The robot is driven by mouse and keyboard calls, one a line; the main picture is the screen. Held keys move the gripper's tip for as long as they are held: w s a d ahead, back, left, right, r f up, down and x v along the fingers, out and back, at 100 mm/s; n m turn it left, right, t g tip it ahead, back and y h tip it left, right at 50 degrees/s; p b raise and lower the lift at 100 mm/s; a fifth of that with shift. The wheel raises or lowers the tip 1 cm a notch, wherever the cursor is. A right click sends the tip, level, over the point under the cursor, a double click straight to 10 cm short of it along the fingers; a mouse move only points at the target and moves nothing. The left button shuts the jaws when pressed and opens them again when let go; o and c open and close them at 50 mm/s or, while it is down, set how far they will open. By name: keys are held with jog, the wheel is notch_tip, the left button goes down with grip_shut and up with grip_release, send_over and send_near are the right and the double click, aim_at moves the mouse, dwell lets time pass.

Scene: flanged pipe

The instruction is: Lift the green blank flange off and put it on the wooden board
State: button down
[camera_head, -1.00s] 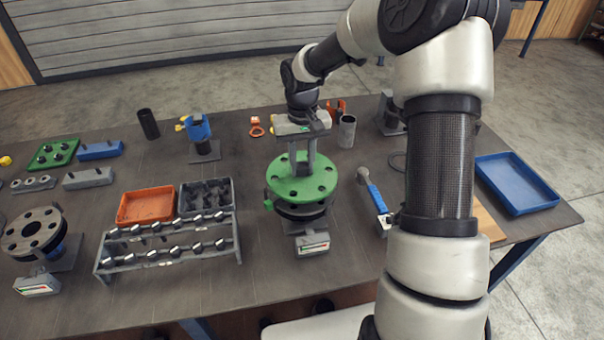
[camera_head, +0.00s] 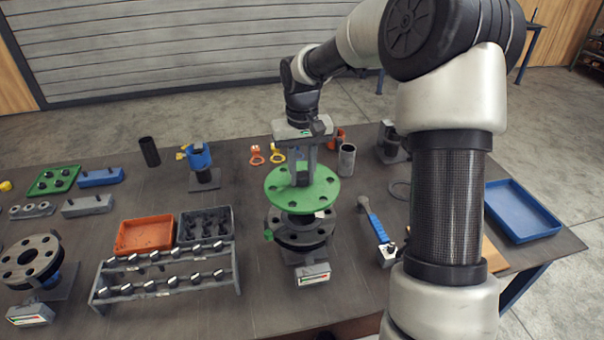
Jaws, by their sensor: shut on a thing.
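The green blank flange (camera_head: 318,193) is a round disc with bolt holes, level and raised above the dark pipe flange (camera_head: 300,231) on its stand, with a gap between them. My gripper (camera_head: 303,178) is above the disc, pointing down, and shut on its raised centre hub. The wooden board (camera_head: 494,258) lies at the right of the table. It is mostly hidden behind my arm, with only a small strip showing.
A blue-handled hammer (camera_head: 374,222) lies between the stand and my arm. A blue tray (camera_head: 522,208) is at the far right. A bolt rack (camera_head: 166,270), an orange tray (camera_head: 144,235) and a grey bin (camera_head: 205,226) stand left of the pipe. A grey cylinder (camera_head: 346,160) stands behind.

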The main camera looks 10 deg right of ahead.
aim_at(302, 174)
jog(key=shift+r+p, duration=1.3)
jog(key=shift+r, duration=1.1)
jog(key=shift+f, duration=0.1)
